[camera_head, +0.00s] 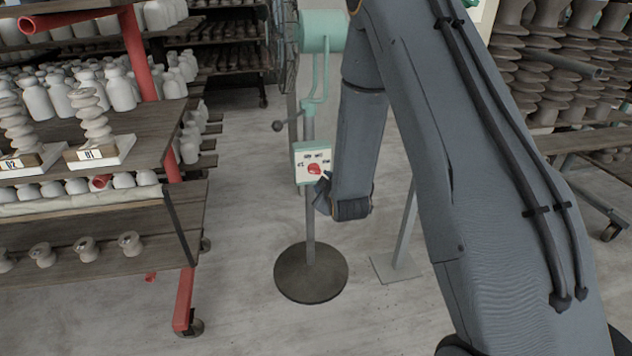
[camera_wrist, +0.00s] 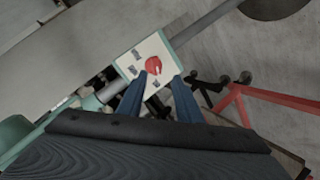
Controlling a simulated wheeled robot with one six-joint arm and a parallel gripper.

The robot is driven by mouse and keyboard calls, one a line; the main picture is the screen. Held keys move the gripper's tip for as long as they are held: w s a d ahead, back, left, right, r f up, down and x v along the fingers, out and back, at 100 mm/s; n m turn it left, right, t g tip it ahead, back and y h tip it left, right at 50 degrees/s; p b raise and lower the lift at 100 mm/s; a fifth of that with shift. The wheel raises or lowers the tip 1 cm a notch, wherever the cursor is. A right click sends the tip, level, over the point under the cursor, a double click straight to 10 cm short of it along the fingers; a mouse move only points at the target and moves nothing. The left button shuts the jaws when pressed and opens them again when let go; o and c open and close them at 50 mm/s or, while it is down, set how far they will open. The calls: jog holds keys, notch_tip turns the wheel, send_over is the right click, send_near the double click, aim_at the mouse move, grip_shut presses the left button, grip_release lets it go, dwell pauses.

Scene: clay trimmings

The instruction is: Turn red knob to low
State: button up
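The red knob (camera_head: 314,169) sits on a white panel (camera_head: 314,157) with a green housing, on a stand with a round dark base. Small labels surround the knob, too small to read. In the wrist view the red knob (camera_wrist: 153,65) shows on the white panel (camera_wrist: 142,45), just beyond the fingertips. My gripper (camera_wrist: 161,77) has its two blue fingers apart, with the knob seen between and ahead of the tips. In the head view my gripper (camera_head: 322,192) is at the panel's lower right, partly hidden by my wrist. I cannot tell whether the fingers touch the knob.
A red-framed shelf (camera_head: 95,150) with white ceramic pieces stands on the left. A rack of brown insulators (camera_head: 545,60) stands at the back right. The stand's round base (camera_head: 311,286) rests on open concrete floor.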

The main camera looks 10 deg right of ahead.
aim_at(315, 172)
jog(key=w+f+n+t, duration=0.1)
jog(key=w, duration=0.2)
jog(key=w+f+n+t+b, duration=0.1)
jog(key=w+t, duration=0.1)
jog(key=w, duration=0.1)
jog(key=w+f+n+t+b, duration=0.1)
jog(key=w+f, duration=0.1)
jog(key=w, duration=0.2)
jog(key=shift+f+n+t, duration=0.1)
jog(key=shift+n+t, duration=0.2)
jog(key=shift+t, duration=0.1)
jog(key=shift+c, duration=0.3)
grip_shut()
